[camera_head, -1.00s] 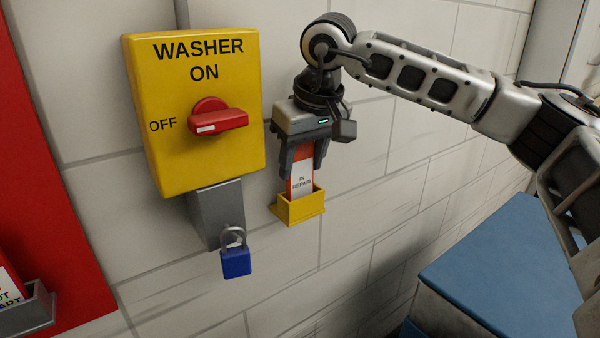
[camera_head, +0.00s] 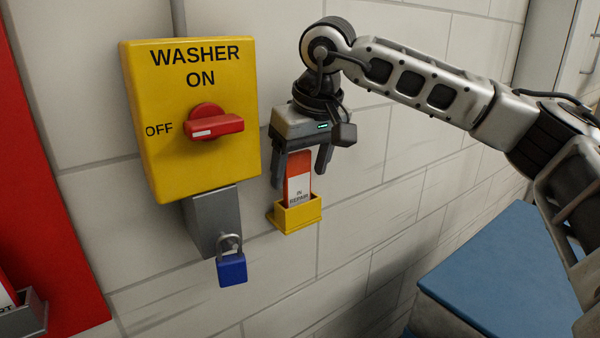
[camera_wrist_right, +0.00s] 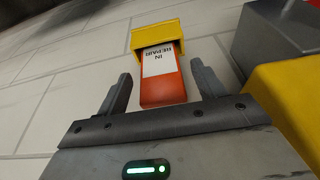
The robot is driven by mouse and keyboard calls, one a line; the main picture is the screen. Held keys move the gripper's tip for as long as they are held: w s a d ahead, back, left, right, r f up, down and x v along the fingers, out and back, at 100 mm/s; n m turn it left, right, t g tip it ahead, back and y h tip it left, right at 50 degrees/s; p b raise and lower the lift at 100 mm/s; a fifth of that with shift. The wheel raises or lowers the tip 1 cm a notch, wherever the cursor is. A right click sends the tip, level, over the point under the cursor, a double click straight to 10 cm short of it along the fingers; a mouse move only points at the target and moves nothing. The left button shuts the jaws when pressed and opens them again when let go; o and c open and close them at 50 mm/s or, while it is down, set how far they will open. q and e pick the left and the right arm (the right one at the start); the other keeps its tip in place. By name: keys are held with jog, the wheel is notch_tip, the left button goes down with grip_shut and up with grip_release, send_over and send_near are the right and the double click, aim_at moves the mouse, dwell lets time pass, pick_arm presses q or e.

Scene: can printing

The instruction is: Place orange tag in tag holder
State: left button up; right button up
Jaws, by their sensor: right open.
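The orange tag (camera_head: 299,178), with a white "IN REPAIR" label, stands upright with its lower end in the yellow tag holder (camera_head: 297,217) on the wall. In the right wrist view the tag (camera_wrist_right: 160,88) also sits in the holder (camera_wrist_right: 157,32). My right gripper (camera_head: 300,180) is open just above the holder, with a finger on either side of the tag's upper part. In the wrist view gaps show between the tag and both fingers. My left gripper is not in view.
A yellow "WASHER" switch box (camera_head: 190,170) with a red knob (camera_head: 213,124) is left of the gripper. A blue padlock (camera_head: 232,270) hangs below it. A red board (camera_head: 45,190) with a grey holder (camera_head: 22,318) is far left. A blue-topped box (camera_head: 500,270) stands lower right.

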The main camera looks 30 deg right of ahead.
jog(key=v, duration=1)
jog(key=shift+r, duration=0.3)
jog(key=shift+s, duration=0.15)
